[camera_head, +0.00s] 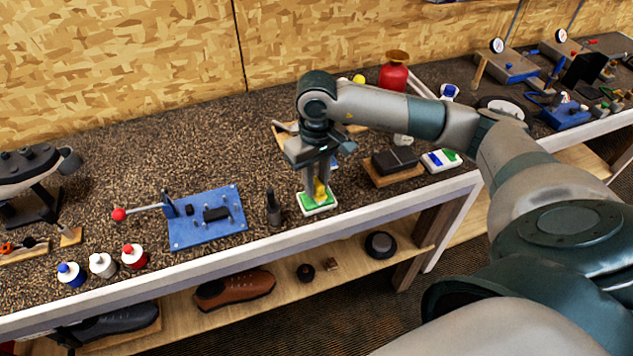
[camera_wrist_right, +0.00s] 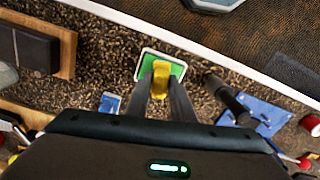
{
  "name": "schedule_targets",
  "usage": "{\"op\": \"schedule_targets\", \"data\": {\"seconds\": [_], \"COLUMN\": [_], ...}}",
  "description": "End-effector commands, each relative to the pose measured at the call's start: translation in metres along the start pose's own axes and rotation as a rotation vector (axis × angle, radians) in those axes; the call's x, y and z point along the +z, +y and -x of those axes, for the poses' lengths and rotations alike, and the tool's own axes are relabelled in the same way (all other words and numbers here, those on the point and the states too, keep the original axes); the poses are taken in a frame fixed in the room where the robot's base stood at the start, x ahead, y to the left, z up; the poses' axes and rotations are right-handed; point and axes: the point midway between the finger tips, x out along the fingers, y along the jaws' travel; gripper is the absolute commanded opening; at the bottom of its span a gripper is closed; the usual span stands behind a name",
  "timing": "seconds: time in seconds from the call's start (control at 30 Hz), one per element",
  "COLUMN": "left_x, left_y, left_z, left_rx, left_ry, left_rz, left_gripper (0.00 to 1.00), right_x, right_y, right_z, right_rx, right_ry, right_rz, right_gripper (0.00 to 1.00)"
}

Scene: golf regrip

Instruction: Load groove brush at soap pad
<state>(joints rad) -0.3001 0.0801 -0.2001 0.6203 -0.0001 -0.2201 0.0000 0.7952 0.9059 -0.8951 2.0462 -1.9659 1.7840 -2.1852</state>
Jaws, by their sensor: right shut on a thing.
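The groove brush (camera_head: 320,191), with a yellow body, is held upright between the fingers of my right gripper (camera_head: 318,180). In the right wrist view the yellow brush (camera_wrist_right: 161,78) sits between the two fingertips. The soap pad (camera_head: 317,203) is a green pad in a white tray on the bench, directly under the brush. It also shows in the right wrist view (camera_wrist_right: 146,66). The brush's lower end is at or just above the pad; I cannot tell if they touch. My left gripper is not in view.
A black upright cylinder (camera_head: 273,207) stands just left of the pad. A blue fixture plate (camera_head: 206,218) with a red-knobbed lever lies farther left. A dark block on a wooden base (camera_head: 394,167) is to the right. The bench's white front edge (camera_head: 290,240) runs close by.

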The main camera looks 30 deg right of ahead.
Motion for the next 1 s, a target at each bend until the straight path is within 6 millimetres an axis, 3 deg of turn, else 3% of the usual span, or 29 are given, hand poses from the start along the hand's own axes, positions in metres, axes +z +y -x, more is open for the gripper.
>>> {"op": "schedule_targets", "data": {"seconds": [1.0], "left_x": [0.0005], "left_y": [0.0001], "left_z": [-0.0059], "left_rx": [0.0], "left_ry": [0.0], "left_rz": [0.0], "left_gripper": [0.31], "right_x": [0.002], "right_y": [-0.0004], "right_z": [-0.0037], "right_rx": [0.001], "right_ry": [-0.007], "right_rz": [0.002], "right_gripper": [0.03]}}
